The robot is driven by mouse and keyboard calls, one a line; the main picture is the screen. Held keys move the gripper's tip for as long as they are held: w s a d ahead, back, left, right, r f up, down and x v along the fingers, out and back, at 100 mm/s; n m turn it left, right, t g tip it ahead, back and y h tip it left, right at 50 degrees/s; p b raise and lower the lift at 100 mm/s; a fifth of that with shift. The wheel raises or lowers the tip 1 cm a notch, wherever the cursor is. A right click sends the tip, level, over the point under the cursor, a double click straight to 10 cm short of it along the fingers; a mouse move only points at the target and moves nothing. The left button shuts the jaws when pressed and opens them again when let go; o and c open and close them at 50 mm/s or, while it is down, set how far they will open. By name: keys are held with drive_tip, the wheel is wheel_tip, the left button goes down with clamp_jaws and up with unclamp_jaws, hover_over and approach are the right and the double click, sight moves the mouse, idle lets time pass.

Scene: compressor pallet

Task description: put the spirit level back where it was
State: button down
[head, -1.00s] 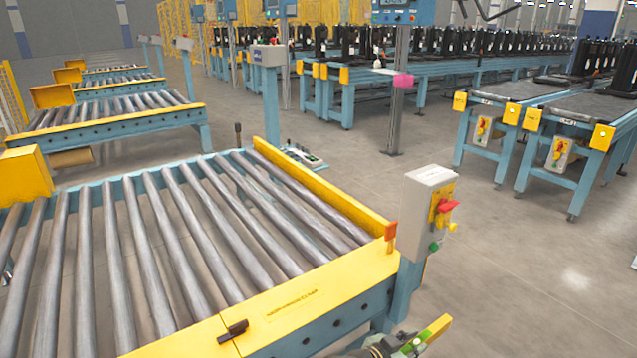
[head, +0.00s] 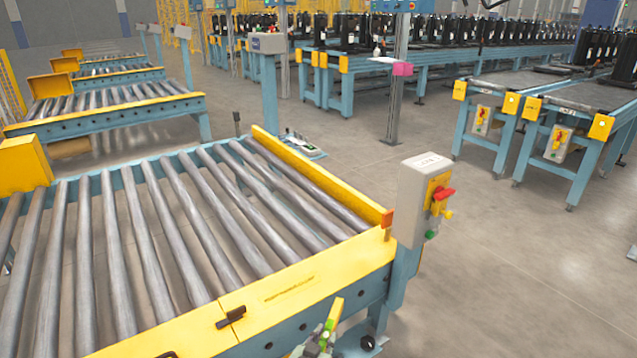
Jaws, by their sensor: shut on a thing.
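The spirit level (head: 334,312) is a short yellow bar with a bright green part, at the bottom of the head view, in front of the roller conveyor's near side. It stands steeply tilted, its upper end close to the blue side beam. My gripper (head: 322,338) is shut on its lower part. The fingers are small in view and partly cut off by the bottom edge. I cannot tell the gap between the level and the beam.
The roller conveyor (head: 290,289) has a yellow near rail with a black handle-like piece (head: 231,317) on it. A grey control box (head: 423,200) with red and yellow switches stands at its right corner. Open floor (head: 520,270) lies to the right.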

drive_tip(key=shift+a+f, duration=0.1)
drive_tip(key=shift+a, duration=0.15)
drive_tip(key=d+y, duration=0.1)
drive_tip(key=d, duration=0.5)
wheel_tip(320, 180, down, 11)
drive_tip(key=w+n+t+y, duration=0.1)
drive_tip(key=w+n+y, duration=0.1)
drive_tip(key=n+y, duration=0.1)
drive_tip(key=shift+f+n+y, duration=0.15)
drive_tip(key=shift+n+y, duration=0.15)
drive_tip(key=shift+n, duration=0.1)
drive_tip(key=shift+d, duration=0.1)
